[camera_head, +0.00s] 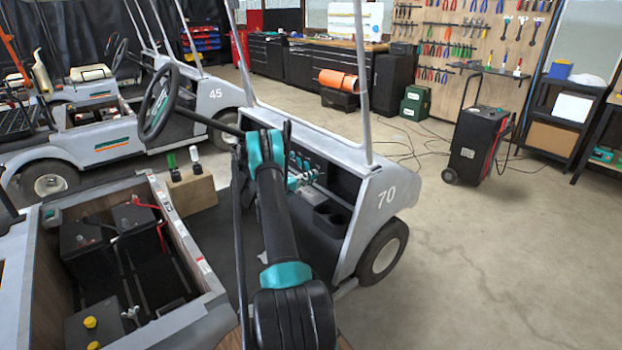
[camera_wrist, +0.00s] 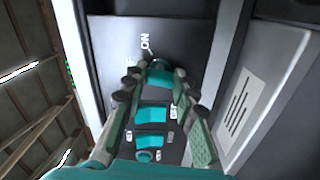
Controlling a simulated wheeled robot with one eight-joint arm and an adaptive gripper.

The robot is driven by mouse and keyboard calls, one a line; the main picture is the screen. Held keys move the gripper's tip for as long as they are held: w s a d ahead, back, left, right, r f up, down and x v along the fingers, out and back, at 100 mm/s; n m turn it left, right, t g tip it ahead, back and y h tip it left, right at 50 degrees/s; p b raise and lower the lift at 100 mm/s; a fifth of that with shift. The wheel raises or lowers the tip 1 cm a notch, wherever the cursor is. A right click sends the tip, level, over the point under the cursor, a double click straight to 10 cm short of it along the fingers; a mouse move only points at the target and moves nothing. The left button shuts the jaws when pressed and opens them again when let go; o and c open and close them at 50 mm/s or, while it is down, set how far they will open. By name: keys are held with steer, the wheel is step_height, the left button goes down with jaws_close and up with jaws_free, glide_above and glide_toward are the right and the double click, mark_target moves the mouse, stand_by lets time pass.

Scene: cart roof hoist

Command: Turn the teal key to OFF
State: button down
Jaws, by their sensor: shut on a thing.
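The teal key (camera_wrist: 161,75) is on the dark dash panel of the cart numbered 70, near the top middle of the wrist view. My gripper (camera_wrist: 157,80) has its fingers on either side of the key and is shut on it. The white ON label (camera_wrist: 146,42) is just above the key. To its left, part of the OFF label (camera_wrist: 130,62) shows, with the rest hidden by a finger. The key's exact angle is hard to tell. In the head view my arm reaches to the dash (camera_head: 335,185) and hides the key.
Below the key are teal rocker switches (camera_wrist: 152,114) between my fingers. The steering wheel (camera_head: 158,103) is left of my arm. An open battery bay (camera_head: 120,260) is at lower left. A cup holder (camera_head: 332,213) is right of my arm.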

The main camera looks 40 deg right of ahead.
steer(key=shift+n, duration=0.9)
steer(key=c, duration=1.2)
jaws_free()
steer(key=shift+a, duration=0.1)
steer(key=a, duration=1.1)
steer(key=shift+s+a, duration=0.4)
steer(key=shift+s, duration=0.05)
